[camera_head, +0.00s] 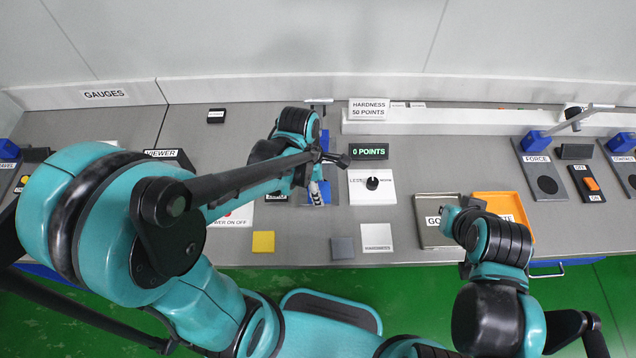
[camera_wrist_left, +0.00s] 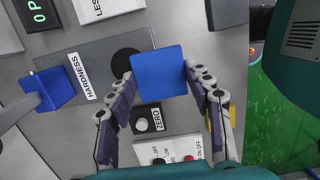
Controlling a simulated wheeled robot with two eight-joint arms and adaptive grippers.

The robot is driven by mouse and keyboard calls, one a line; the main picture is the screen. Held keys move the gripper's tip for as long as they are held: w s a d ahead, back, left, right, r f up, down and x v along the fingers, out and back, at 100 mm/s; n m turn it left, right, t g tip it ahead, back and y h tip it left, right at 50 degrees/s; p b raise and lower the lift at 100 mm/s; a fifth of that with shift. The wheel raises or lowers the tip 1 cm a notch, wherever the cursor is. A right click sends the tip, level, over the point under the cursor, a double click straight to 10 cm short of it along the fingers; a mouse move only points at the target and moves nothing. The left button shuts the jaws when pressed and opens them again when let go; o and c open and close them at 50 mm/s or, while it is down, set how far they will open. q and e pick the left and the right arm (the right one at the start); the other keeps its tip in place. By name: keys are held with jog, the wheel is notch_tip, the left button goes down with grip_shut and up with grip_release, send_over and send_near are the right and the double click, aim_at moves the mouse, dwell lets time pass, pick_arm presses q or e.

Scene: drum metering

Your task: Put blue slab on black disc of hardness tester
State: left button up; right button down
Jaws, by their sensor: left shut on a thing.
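The blue slab (camera_wrist_left: 159,72) is held between the two fingers of my left gripper (camera_wrist_left: 160,92) in the left wrist view. The hardness tester shows there as a grey plate with a HARDNESS label (camera_wrist_left: 80,76) and a blue block (camera_wrist_left: 52,88). Its black disc (camera_wrist_left: 121,62) lies beside the slab, partly hidden behind the slab's left edge. I cannot tell the height of the slab above it. In the head view my left gripper (camera_head: 319,192) is over the tester, and my arm hides much of both. My right gripper (camera_head: 450,220) is near the trays; its fingers are unclear.
A ZERO button (camera_wrist_left: 147,119) and a white switch panel (camera_wrist_left: 172,150) are near the slab. The white dial box (camera_head: 372,186) stands right of the tester. Yellow (camera_head: 263,242) and grey (camera_head: 342,248) slabs lie at the front edge. An orange tray (camera_head: 526,232) is at right.

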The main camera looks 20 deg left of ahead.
pick_arm(q)
jog(key=w+f, duration=0.1)
jog(key=w, duration=0.1)
jog(key=w+a+f+b, duration=0.1)
jog(key=w, duration=0.1)
jog(key=w+f, duration=0.2)
jog(key=shift+a, duration=0.35)
jog(key=shift+f+b, duration=0.9)
jog(key=shift+f, duration=1)
jog(key=shift+s, duration=0.1)
jog(key=shift+f, duration=0.1)
jog(key=o, duration=1.3)
